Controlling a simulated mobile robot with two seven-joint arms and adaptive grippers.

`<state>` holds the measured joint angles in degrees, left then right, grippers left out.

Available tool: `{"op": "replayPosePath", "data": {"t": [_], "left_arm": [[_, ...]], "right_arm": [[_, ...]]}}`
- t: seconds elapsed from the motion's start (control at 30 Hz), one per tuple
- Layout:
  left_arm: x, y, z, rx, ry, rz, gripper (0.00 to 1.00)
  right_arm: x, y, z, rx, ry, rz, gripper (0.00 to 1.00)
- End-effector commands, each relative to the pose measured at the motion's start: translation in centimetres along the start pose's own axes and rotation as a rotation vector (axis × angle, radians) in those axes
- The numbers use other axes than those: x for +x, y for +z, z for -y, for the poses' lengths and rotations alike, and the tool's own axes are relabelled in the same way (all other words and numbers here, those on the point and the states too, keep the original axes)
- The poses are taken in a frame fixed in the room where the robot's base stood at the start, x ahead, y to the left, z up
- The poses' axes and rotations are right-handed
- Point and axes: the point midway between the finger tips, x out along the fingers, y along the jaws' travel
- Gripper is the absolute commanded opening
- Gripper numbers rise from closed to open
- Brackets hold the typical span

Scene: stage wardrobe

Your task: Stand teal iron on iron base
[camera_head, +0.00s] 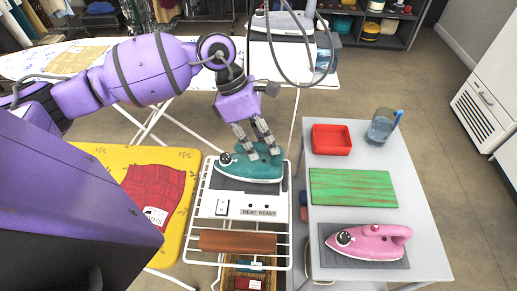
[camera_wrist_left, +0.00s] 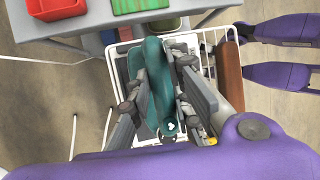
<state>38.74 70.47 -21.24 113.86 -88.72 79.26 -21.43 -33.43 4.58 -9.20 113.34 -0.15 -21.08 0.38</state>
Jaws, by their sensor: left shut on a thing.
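The teal iron (camera_head: 252,167) is at the far end of the white wire rack, over the dark grey iron base (camera_head: 235,184). My left gripper (camera_head: 263,151) is above it and shut on its handle. In the left wrist view the teal iron (camera_wrist_left: 157,88) lies lengthwise between the fingers of my left gripper (camera_wrist_left: 163,95). The iron appears flat, with its sole toward the base. I cannot tell whether it touches the base. My right gripper is not in view.
A pink iron (camera_head: 368,241) stands on a mat on the grey table (camera_head: 423,228) at right. A green board (camera_head: 352,188), a red tray (camera_head: 332,140) and a cup (camera_head: 382,126) are behind it. A brown wooden block (camera_head: 238,241) lies on the rack's near part. A yellow board (camera_head: 178,233) with red cloth is at left.

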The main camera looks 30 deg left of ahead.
Motion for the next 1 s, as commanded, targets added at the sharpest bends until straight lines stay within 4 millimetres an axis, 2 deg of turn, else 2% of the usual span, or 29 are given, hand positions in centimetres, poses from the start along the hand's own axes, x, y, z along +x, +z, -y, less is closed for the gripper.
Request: {"op": "replayPosePath", "data": {"t": [0.27,0.5,0.9,0.93,1.0], "left_arm": [[0.8,-0.8,-1.5,0.001,0.002,0.003,0.00],[3.6,-2.1,-2.3,0.001,0.001,0.004,0.00],[4.2,-2.4,-2.5,0.002,0.001,0.001,0.00],[4.3,-2.5,-2.5,0.001,0.000,-0.001,0.20],[4.2,-2.5,-2.4,0.002,0.001,0.000,0.29]], "right_arm": [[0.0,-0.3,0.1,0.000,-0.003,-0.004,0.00],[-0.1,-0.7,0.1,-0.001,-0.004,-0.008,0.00],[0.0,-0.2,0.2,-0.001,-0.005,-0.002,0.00],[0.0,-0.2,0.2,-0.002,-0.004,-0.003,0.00],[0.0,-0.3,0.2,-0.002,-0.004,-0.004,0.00]]}}
